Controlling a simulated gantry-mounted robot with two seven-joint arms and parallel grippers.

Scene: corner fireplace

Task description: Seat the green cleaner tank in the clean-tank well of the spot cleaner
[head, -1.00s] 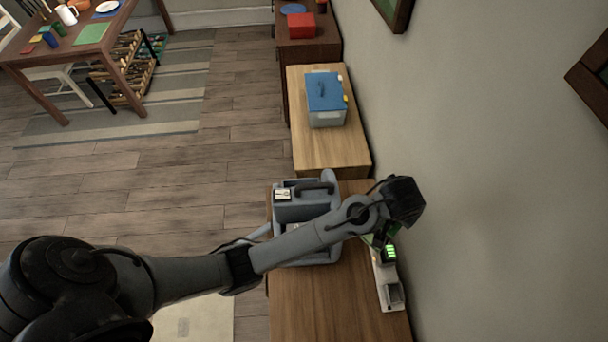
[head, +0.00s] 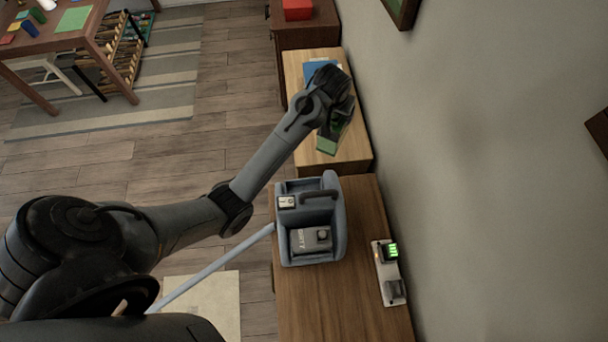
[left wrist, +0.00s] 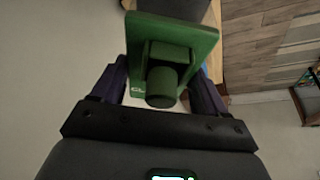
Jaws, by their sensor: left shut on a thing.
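The green cleaner tank (head: 328,146) is in my left gripper (head: 337,118), above the far light-wood cabinet in the head view. In the left wrist view the tank (left wrist: 172,38) shows a flat green face with a round cap between the two fingers of the gripper (left wrist: 165,90). The grey-blue spot cleaner (head: 338,220) stands on the nearer wooden cabinet, apart from the tank. My right gripper is not in view.
A white charger with a green-lit block (head: 388,272) lies on the nearer cabinet (head: 345,300) by the wall. A blue-lidded box (head: 318,72), partly hidden by my arm, sits on the far cabinet (head: 305,150). A red box (head: 297,9) stands beyond. The nearer cabinet's front is clear.

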